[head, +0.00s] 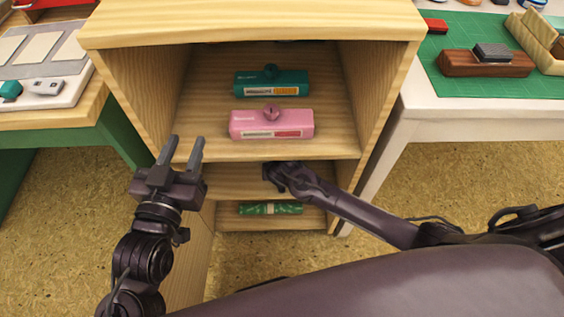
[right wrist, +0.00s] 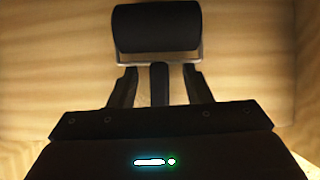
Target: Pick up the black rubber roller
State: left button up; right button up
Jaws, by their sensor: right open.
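The black rubber roller (right wrist: 156,28) lies on a wooden shelf in the right wrist view, its black cylinder across the top and its dark handle (right wrist: 159,84) pointing toward me. My right gripper (right wrist: 154,75) is open, with one finger on each side of the handle; I cannot tell whether they touch it. In the head view my right gripper (head: 276,170) reaches into the middle shelf of the cabinet, and the roller cannot be made out there. My left gripper (head: 185,150) is open and empty in front of the cabinet's left side.
Tables stand on both sides; the right one has a green mat (head: 470,105). Side walls bound the shelf.

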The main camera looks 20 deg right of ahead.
grip_shut()
dwell(0.3)
jog(key=shift+r, duration=0.1)
